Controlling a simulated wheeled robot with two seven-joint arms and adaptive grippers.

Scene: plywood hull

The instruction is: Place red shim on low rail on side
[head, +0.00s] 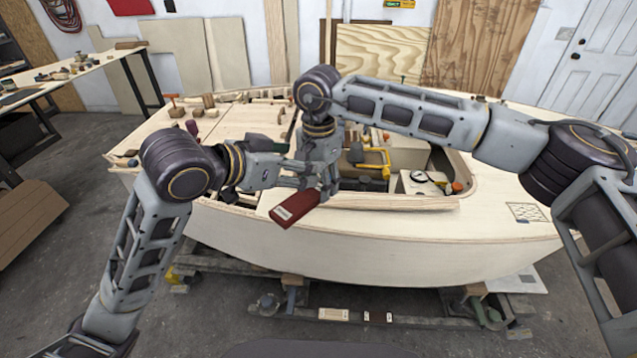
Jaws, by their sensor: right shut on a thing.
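A dark red shim (298,206) with a pale label at its lower left end is held tilted above the near edge of the hull. My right gripper (323,190) points down and is shut on the shim's upper right end. My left gripper (300,178) reaches in from the left, close beside the right one. Its fingers overlap the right gripper, so its opening is unclear. A low rail (420,318) runs along the floor stand below the hull's near side, with small pale labelled pieces (333,314) on or against it.
The plywood hull (400,250) fills the middle, with a wooden strip (400,202) along the cockpit's near edge. Clamps and tools, including a yellow one (375,163), crowd the cockpit. A workbench (70,72) stands at the left. The grey floor in front is mostly clear.

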